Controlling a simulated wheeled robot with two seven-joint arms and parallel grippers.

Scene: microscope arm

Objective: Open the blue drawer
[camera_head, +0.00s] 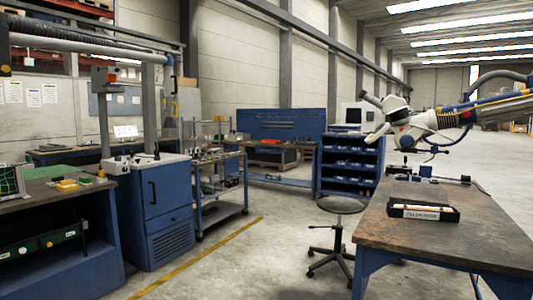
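A blue cabinet (170,192) with a white top stands at the left of the head view. I cannot tell whether this front is a drawer or a door. Farther back, a blue rack (349,187) holds rows of small bins. I cannot tell which of these is the blue drawer. Neither of my grippers shows in the head view.
A worktable (440,236) with a dark tray (422,211) stands at the right, under a white jointed arm (425,120). A stool (341,206) stands beside it. A blue workbench (62,262) is at the front left. Floor (240,268) between is clear.

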